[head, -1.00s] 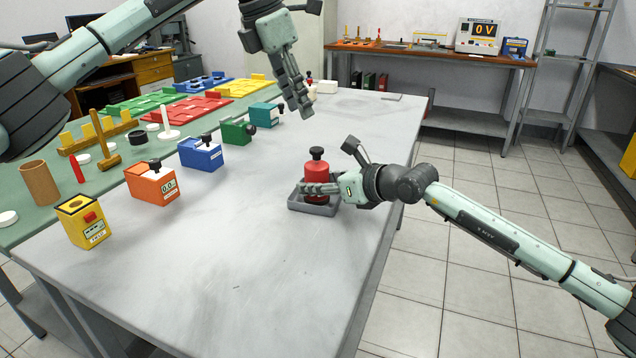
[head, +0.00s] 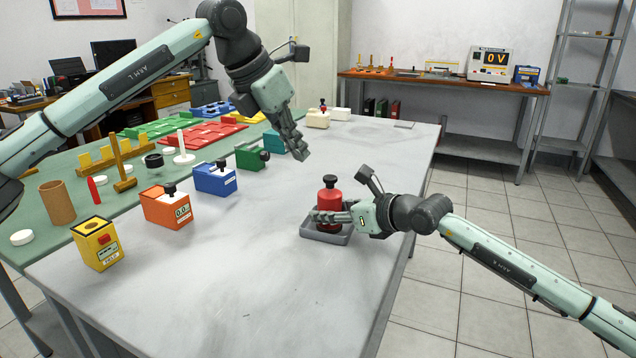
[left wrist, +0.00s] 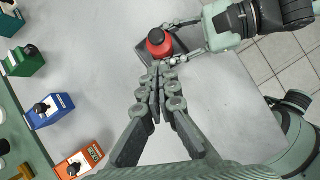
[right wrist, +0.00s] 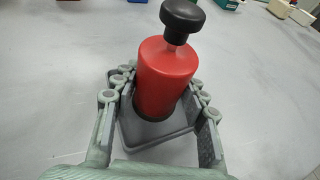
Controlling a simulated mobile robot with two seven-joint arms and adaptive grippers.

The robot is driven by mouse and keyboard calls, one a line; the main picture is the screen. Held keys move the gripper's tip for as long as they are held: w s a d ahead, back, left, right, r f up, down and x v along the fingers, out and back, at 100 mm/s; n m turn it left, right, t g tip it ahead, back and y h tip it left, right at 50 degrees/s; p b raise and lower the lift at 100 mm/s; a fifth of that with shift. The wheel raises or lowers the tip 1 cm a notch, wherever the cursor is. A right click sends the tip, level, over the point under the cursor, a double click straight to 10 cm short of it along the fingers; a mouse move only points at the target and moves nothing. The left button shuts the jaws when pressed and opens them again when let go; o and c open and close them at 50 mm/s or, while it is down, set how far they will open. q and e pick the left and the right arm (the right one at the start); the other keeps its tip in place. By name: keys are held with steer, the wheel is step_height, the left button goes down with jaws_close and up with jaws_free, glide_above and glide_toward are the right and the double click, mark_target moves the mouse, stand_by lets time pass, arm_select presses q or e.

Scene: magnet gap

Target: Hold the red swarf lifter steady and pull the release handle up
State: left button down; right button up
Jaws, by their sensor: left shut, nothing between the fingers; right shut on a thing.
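The red swarf lifter (head: 329,198) stands upright in a grey tray (head: 326,236) near the right edge of the grey table. Its black release handle (right wrist: 182,16) sits on top on a short stem. My right gripper (head: 330,217) is shut on the lifter's red body, one finger on each side, as the right wrist view (right wrist: 160,95) shows. My left gripper (head: 300,154) is shut and empty, above the table, up and to the left of the lifter. In the left wrist view its closed fingertips (left wrist: 157,68) point toward the lifter (left wrist: 159,42) below.
A row of boxes stands along the table's left side: yellow (head: 98,244), orange (head: 166,207), blue (head: 214,180), green (head: 250,157) and teal (head: 273,145). A cream block (head: 317,119) is farther back. The table middle is clear.

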mark_target(327, 178)
arm_select(q)
steer(key=x, duration=1)
steer(key=shift+r, duration=0.1)
step_height(327, 178, up, 4)
steer(key=shift+w+r, duration=0.1)
stand_by(0.3)
steer(key=v, duration=1)
